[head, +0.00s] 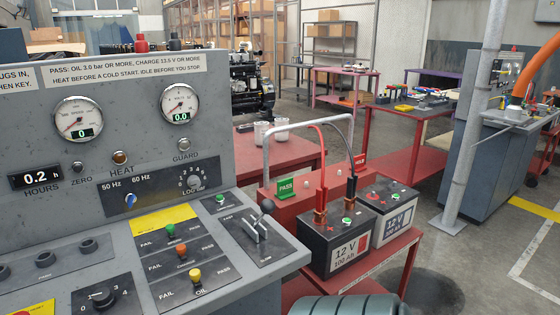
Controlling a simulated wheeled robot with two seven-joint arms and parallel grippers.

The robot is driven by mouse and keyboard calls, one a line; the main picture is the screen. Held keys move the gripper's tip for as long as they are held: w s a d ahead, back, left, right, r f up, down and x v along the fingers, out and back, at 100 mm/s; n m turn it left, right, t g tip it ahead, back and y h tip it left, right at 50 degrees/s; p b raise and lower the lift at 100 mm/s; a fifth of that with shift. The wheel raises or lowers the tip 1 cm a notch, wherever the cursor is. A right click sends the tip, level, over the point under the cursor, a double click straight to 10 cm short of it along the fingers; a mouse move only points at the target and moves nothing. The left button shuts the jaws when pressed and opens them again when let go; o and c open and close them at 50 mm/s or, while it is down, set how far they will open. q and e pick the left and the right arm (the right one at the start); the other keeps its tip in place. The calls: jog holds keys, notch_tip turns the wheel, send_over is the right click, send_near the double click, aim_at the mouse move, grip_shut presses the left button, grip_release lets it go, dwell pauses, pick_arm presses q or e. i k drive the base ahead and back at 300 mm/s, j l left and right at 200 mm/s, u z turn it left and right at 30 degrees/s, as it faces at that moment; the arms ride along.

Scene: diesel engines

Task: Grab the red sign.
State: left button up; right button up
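The red sign (359,160) is a small upright plate with pale lettering. It stands at the back right of the red battery stand (272,205), just behind the right leg of the grey tube handle. Neither of my grippers is in the head view, and nothing holds the red sign.
The grey handle (306,122) arches over the stand. The grey control panel (130,130) fills the left. A grey post (474,120) rises at right.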

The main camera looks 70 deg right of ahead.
aim_at(359, 160)
jog(key=z, duration=2.8)
jog(key=i+l+z, duration=0.1)
jog(key=i+l, duration=0.2)
jog(key=i+l+z, duration=0.1)
jog(key=i+l, duration=0.15)
jog(key=i, duration=0.25)
jog(key=i+l+z, duration=0.1)
jog(key=i, duration=0.35)
jog(key=i+l+z, duration=0.1)
jog(key=i+l, duration=0.2)
jog(key=i, duration=0.15)
